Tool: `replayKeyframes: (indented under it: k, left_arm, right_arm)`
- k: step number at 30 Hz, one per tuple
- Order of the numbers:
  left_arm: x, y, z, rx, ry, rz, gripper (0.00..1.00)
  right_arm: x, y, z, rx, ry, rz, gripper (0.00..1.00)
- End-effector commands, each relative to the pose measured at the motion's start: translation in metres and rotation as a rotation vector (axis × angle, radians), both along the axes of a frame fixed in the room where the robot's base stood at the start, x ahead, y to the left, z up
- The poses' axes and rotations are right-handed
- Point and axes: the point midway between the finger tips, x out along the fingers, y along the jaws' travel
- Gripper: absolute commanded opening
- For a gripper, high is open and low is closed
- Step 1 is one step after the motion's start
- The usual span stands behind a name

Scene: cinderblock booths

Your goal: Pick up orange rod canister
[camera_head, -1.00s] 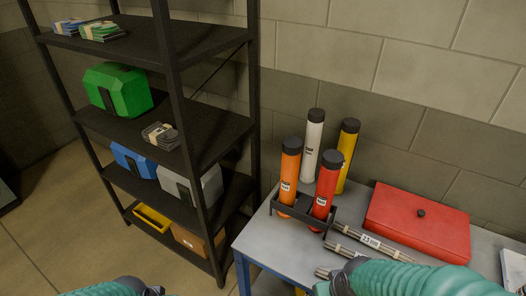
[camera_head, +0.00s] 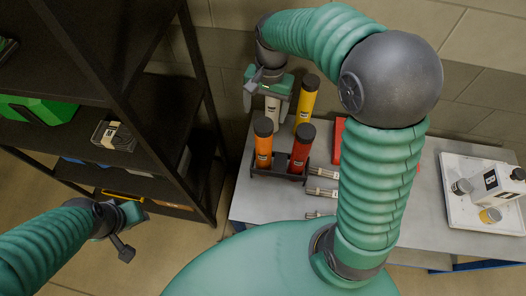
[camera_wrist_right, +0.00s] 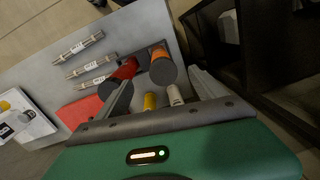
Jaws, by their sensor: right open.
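The orange rod canister (camera_head: 263,150) stands upright with a black cap in the front left of a dark rack (camera_head: 262,173) on the table. In the right wrist view, the orange canister (camera_wrist_right: 159,52) shows its dark cap between the finger directions. My right gripper (camera_head: 267,106) is open and empty, above and behind the orange canister, by the white canister (camera_head: 272,108); contact cannot be judged. Its fingers also show in the right wrist view (camera_wrist_right: 160,80). My left gripper (camera_head: 125,233) is low at the left, away from the table; its jaw state is unclear.
A red canister (camera_head: 301,150) stands right of the orange one, a yellow canister (camera_head: 306,105) behind. Rods (camera_head: 322,182) lie beside the rack. A red box (camera_head: 338,140) is partly hidden by my right arm. A tray (camera_head: 457,200) is at right, a dark shelf (camera_head: 150,100) at left.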

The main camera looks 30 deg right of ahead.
Motion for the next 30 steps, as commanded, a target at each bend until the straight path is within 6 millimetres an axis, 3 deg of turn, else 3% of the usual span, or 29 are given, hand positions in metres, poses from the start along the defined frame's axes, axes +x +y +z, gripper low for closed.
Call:
replayKeyframes:
  k: [3, 8, 19, 25, 30]
  left_arm:
    - [0.0, 0.0, 0.0, 0.0, -0.001, 0.0, 0.36]
    - [0.001, 0.0, 0.002, 0.0, -0.001, 0.0, 0.36]
    - [0.001, 0.0, 0.022, 0.0, -0.001, 0.0, 0.36]
    - [0.0, 0.0, 0.029, 0.0, -0.001, 0.0, 0.36]
    - [0.0, 0.0, 0.052, 0.0, -0.001, 0.0, 0.36]
  right_arm:
    - [0.02, -0.009, 0.016, 0.029, 0.062, -0.162, 0.79]
    - [0.026, -0.01, 0.02, 0.045, 0.105, -0.253, 0.79]
    - [0.017, 0.001, -0.065, 0.044, 0.105, -0.253, 0.79]
    - [0.016, 0.003, -0.09, 0.043, 0.104, -0.253, 0.79]
    - [0.008, 0.001, -0.115, 0.045, 0.107, -0.253, 0.79]
